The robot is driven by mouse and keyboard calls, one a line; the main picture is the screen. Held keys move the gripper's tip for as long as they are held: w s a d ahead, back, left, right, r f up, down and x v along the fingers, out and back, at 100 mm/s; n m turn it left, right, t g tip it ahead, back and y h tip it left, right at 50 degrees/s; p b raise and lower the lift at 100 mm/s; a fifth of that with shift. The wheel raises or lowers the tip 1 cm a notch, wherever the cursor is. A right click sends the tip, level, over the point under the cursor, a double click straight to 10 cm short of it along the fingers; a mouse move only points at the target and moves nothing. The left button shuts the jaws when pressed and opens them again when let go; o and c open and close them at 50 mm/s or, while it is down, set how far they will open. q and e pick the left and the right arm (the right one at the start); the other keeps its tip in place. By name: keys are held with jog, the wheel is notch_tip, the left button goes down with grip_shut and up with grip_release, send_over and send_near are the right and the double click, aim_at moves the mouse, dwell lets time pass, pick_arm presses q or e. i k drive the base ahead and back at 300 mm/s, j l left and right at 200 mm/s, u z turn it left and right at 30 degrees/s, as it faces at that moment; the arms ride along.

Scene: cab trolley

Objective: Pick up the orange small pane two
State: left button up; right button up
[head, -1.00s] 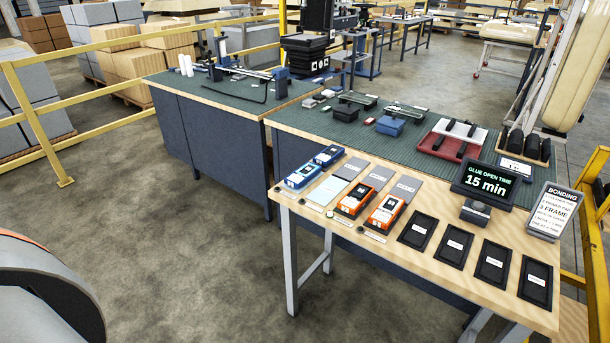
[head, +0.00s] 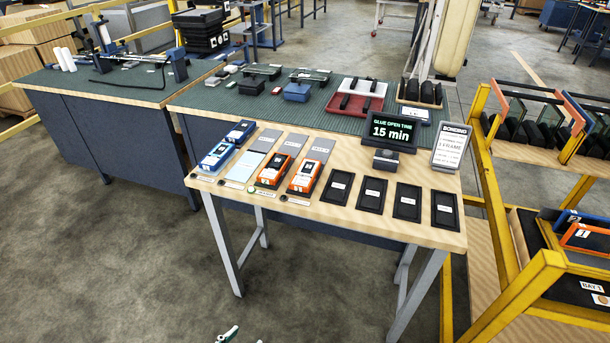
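At the right, a small orange-framed piece (head: 590,237) stands partly cut off by the picture edge in the lower bay of the yellow rack, next to a blue-framed one. Two orange items with white labels lie on the wooden table, a left one (head: 273,171) and a right one (head: 304,177). I cannot read a number that marks any of these as pane two.
The wooden table (head: 345,217) also holds blue items, grey plates and several black trays. A timer display (head: 390,130) reads 15 min, beside a bonding sign (head: 449,146). The yellow rack (head: 492,200) borders the table's right. Open floor (head: 130,250) lies front left.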

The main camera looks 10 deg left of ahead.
aim_at(272, 170)
jog(key=i+j+z, duration=0.1)
jog(key=j, duration=0.45)
jog(key=i+j, duration=0.15)
jog(key=j, duration=0.4)
jog(key=i+j+z, duration=0.15)
jog(key=j, duration=1)
jog(key=i+z, duration=0.05)
